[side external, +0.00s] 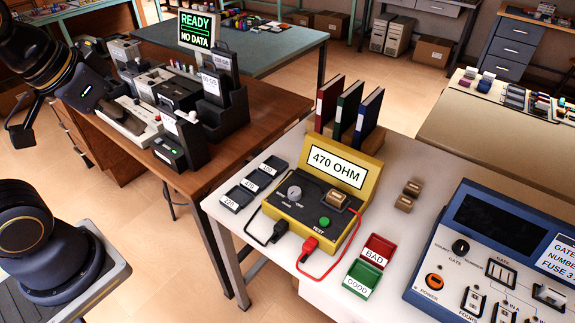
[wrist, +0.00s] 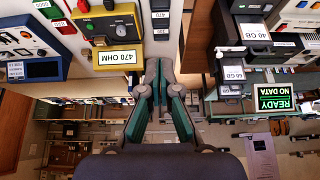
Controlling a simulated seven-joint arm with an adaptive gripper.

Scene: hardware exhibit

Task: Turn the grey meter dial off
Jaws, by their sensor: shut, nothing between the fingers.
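The yellow meter (side external: 346,228) stands on the white table in the side external view, its screen (side external: 339,168) reading 470 OHM. Its grey dial (side external: 294,192) is on the dark panel, left of a green button (side external: 324,221). My gripper (wrist: 160,66) is shut and empty in the wrist view, apart from the meter.
Red and black leads run from the meter's front. Red BAD (side external: 379,248) and green GOOD (side external: 361,277) trays lie to its right, and a blue tester (side external: 487,254) beyond. Three binders (side external: 349,112) stand behind the meter. Small black trays (side external: 238,198) lie left. A wooden desk (side external: 274,107) holds other equipment.

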